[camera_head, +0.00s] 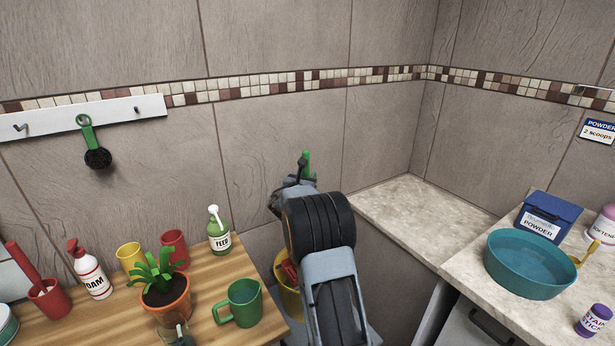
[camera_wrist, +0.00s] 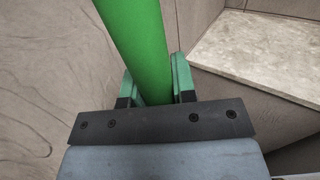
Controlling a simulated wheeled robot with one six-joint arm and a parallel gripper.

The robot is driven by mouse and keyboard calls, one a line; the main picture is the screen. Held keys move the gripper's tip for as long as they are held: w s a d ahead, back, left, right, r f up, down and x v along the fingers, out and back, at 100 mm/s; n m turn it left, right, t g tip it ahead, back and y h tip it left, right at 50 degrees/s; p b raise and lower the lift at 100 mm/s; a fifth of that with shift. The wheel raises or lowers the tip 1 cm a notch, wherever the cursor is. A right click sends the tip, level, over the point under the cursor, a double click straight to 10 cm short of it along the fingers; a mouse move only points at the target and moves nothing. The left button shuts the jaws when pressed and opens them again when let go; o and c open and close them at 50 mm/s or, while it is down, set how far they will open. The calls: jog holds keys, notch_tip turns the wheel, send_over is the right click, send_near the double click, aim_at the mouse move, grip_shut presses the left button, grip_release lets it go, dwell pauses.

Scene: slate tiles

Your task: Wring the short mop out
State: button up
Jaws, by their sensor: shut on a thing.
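My gripper (camera_wrist: 155,88) is shut on the green handle of the short mop (camera_wrist: 137,40), with one finger on each side of it. In the head view the tip of the mop handle (camera_head: 306,158) sticks up just above my gripper (camera_head: 297,183). The mop head is hidden behind my arm or below it. A yellow bucket (camera_head: 291,303) with a red part (camera_head: 289,272) in its top stands low between the wooden counter and the stone one, mostly hidden by my arm. I cannot tell whether the mop head is in it.
A wooden counter (camera_head: 208,310) at left holds a green mug (camera_head: 240,303), a potted plant (camera_head: 166,298), a feed bottle (camera_head: 218,230) and a foam bottle (camera_head: 90,272). A teal basin (camera_head: 530,264) and powder box (camera_head: 547,215) are at right. The stone ledge (camera_head: 420,215) is clear.

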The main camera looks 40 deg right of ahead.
notch_tip(320, 180, down, 8)
jog(key=b, duration=0.7)
jog(key=o, duration=0.4)
jog(key=c, duration=0.4)
jog(key=shift+f+b, duration=1.4)
dwell(0.3)
jog(key=shift+r+p, duration=3.9)
jog(key=shift+r, duration=2.7)
